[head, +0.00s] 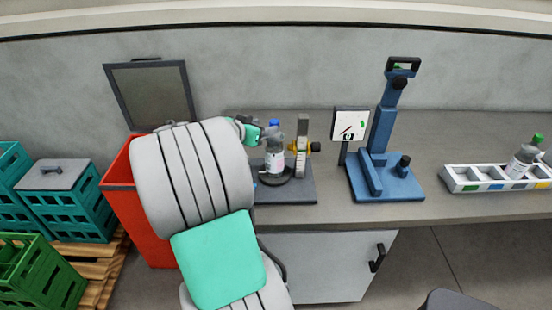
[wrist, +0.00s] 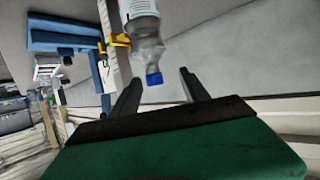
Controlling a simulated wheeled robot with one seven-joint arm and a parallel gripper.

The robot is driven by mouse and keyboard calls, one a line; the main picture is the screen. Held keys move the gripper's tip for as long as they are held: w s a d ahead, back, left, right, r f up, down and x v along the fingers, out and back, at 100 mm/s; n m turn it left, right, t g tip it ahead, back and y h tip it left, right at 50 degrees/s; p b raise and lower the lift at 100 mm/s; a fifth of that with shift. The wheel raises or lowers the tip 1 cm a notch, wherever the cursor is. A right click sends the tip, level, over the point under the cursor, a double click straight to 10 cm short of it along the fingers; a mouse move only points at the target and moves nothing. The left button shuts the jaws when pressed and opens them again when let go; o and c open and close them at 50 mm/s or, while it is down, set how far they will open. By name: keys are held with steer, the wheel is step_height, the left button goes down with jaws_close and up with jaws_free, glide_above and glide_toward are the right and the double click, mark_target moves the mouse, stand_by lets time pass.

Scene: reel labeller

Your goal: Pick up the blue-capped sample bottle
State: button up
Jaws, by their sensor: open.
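The blue-capped sample bottle (head: 274,160) stands upright on the dark base of the labeller (head: 296,190), a clear bottle with a white label. My gripper (head: 262,133) is close beside its neck, partly hidden behind my arm. In the wrist view the bottle (wrist: 141,22) appears cap-down at the top, and its blue cap (wrist: 154,79) shows between the open fingers (wrist: 160,78). The fingers look apart from the bottle, with nothing held. I cannot tell how deep the cap lies between them.
A blue stand (head: 385,165) and small display (head: 350,123) are further right. A white compartment tray (head: 480,185) holds a green-capped bottle (head: 525,158). A red bin (head: 120,170) is at left.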

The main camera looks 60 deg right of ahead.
steer(key=p+x, duration=0.1)
steer(key=x, duration=0.1)
steer(key=s+p+x, duration=0.1)
steer(key=x, duration=0.2)
steer(key=r+p+x, duration=0.1)
steer(key=x, duration=0.2)
steer(key=shift+s, duration=0.2)
steer(key=shift+d+f, duration=0.25)
steer(key=shift+a, duration=0.1)
steer(key=shift+w, duration=0.1)
jaws_close()
steer(key=shift+r, duration=0.15)
stand_by(0.4)
